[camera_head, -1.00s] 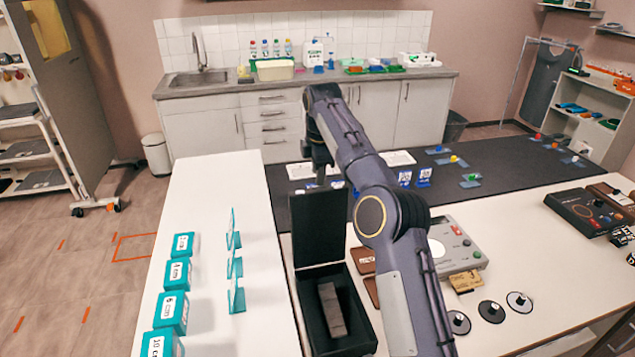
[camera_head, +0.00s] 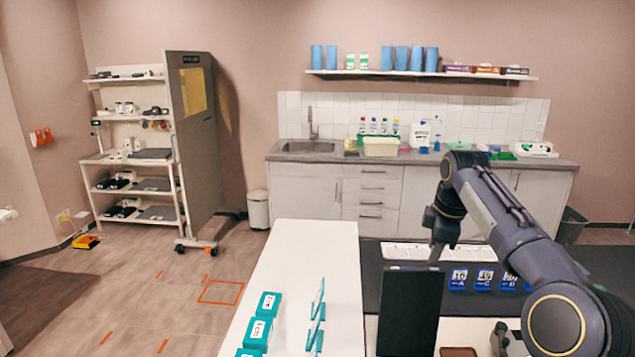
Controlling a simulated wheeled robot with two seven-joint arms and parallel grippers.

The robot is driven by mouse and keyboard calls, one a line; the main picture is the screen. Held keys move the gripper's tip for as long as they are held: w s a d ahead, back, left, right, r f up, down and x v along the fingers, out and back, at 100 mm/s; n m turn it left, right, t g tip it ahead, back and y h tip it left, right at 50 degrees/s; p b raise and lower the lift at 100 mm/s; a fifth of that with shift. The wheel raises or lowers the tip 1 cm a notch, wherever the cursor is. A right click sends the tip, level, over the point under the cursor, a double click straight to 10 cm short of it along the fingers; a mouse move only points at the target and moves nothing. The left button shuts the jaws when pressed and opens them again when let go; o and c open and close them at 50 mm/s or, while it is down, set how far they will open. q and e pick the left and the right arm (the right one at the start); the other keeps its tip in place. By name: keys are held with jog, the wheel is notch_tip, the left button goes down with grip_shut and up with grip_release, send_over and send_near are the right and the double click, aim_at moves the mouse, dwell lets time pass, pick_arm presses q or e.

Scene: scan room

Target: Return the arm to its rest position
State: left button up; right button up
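My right arm comes in from the lower right, with its elbow low in the picture. Its gripper (camera_head: 436,255) points down just above and behind the upright lid of a black case (camera_head: 410,312). The fingertips are small, dark and partly covered by the lid, so whether they are open or shut cannot be told. Nothing is clearly seen held in it. My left arm and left gripper are not in view.
A white table (camera_head: 300,262) bears teal labelled boxes (camera_head: 257,332) and teal stands (camera_head: 316,325). Blue lettered holders (camera_head: 484,279) stand on a dark mat beside the arm. A sink counter (camera_head: 310,158) and a wheeled partition (camera_head: 193,140) stand behind. The floor at left is mostly clear.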

jog(key=s+f+m+t+y+b, duration=0.15)
jog(key=s+m, duration=0.65)
jog(key=s, duration=1.4)
jog(key=s+a+f+m+y+b, duration=0.1)
jog(key=s+a+f+m, duration=0.2)
jog(key=s+f, duration=0.3)
jog(key=s+a+f+m+t+y, duration=0.1)
jog(key=s+a+f+m, duration=0.3)
jog(key=s+f, duration=0.3)
jog(key=s, duration=0.4)
jog(key=shift+s+f+m+b, duration=0.3)
jog(key=shift+s+m+b, duration=0.05)
jog(key=shift+m+b, duration=0.05)
